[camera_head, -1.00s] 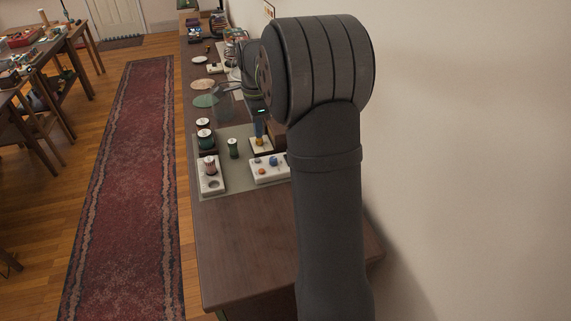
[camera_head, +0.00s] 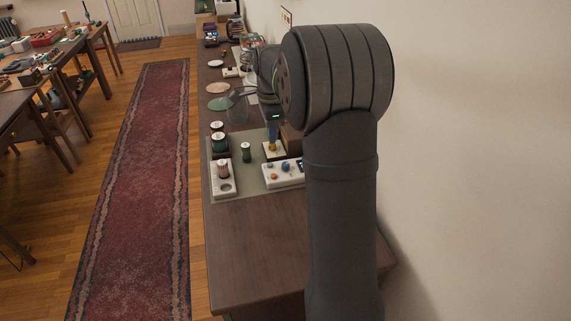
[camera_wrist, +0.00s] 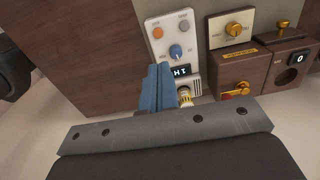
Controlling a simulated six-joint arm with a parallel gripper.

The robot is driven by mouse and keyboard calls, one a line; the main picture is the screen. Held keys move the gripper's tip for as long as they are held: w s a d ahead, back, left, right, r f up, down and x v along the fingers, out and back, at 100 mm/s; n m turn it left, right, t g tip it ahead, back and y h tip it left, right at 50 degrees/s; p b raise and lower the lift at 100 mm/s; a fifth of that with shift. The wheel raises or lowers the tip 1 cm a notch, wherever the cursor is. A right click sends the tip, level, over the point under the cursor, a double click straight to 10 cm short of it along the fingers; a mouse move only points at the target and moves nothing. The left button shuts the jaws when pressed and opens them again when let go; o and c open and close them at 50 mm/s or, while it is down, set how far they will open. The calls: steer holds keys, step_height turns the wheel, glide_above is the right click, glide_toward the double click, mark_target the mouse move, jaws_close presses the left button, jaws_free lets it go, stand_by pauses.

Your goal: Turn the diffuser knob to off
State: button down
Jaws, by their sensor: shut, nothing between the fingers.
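No label naming the diffuser is readable. In the head view my gripper (camera_head: 272,139) is beyond the panel.
A pale plate (camera_wrist: 234,28) with a brass knob and brown boxes (camera_wrist: 243,72) with brass parts stand right of the panel in the wrist view. Spools (camera_head: 246,152) stand left on the grey mat (camera_head: 262,186). The near tabletop (camera_head: 255,240) is clear; a wall bounds the right.

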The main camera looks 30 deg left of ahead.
mark_target(286, 164)
steer(key=c, duration=1.8)
jaws_free()
steer(key=shift+w, duration=0.1)
steer(key=shift+c, duration=0.2)
steer(key=o, duration=0.7)
steer(key=w+r+n, duration=0.2)
steer(key=w+d+r+n, duration=0.1)
steer(key=w+n, duration=0.1)
steer(key=shift+w+d+r, duration=0.2)
steer(key=shift+w+r, duration=0.15)
step_height(286, 164, down, 17)
steer(key=shift+w+f, duration=0.1)
steer(key=shift+f, duration=0.05)
steer(key=c, duration=1)
